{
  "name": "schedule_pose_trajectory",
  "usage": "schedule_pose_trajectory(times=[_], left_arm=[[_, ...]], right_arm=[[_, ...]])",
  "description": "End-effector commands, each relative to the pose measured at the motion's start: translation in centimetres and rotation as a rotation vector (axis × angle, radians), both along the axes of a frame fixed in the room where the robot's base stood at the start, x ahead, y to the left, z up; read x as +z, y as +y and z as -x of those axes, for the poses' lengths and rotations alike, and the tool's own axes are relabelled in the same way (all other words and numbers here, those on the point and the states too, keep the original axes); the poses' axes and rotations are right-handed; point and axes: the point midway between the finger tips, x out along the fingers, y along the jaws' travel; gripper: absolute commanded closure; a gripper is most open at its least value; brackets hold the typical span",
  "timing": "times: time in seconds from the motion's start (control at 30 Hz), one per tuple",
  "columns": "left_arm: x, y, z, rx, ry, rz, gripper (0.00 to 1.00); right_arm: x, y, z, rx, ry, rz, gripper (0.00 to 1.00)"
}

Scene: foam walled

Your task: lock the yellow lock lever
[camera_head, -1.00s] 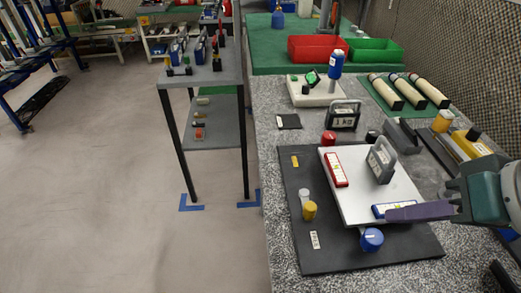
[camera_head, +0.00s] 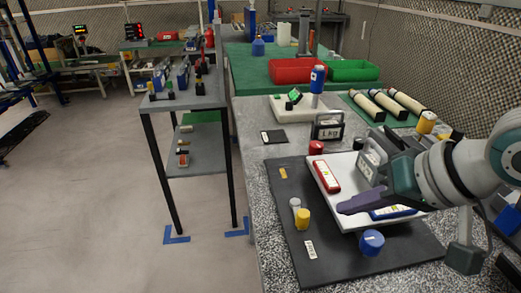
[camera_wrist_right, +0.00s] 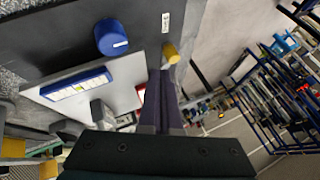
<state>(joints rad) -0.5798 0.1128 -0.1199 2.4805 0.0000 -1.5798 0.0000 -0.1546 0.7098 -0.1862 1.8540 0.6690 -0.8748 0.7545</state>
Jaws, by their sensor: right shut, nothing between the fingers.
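A yellow capped piece (camera_head: 302,219) stands on the dark base board (camera_head: 290,250), left of the white plate (camera_head: 345,165). It also shows in the right wrist view (camera_wrist_right: 171,52), beyond the fingertips. I cannot tell whether it is the lock lever, nor its locked state. A short pale post (camera_head: 295,203) stands just behind it. My right gripper (camera_head: 343,208) is shut and empty, with its purple fingers pointing left above the plate's front left part. Its fingertips are apart from the yellow piece, to its right. My left gripper is not in view.
A blue knob (camera_head: 371,242) stands in front of the plate. A red level (camera_head: 327,176), a blue level (camera_head: 393,212) and a grey weight (camera_head: 371,163) rest on the plate. A red knob (camera_head: 316,147) stands behind. The board's front left is mostly clear.

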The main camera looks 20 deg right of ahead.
Motion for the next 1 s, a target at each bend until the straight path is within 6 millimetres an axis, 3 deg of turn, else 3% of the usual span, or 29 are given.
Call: schedule_pose_trajectory(times=[0.2, 0.4, 1.0], left_arm=[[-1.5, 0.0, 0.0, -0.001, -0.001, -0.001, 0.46], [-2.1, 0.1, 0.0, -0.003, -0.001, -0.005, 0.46], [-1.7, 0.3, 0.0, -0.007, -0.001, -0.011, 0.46]], right_arm=[[-3.5, 0.9, -2.3, -0.001, -0.001, -0.001, 1.0], [-5.0, 1.2, -3.5, 0.0, 0.0, 0.001, 1.0], [-5.1, 1.8, -3.9, -0.009, 0.0, 0.0, 1.0]])
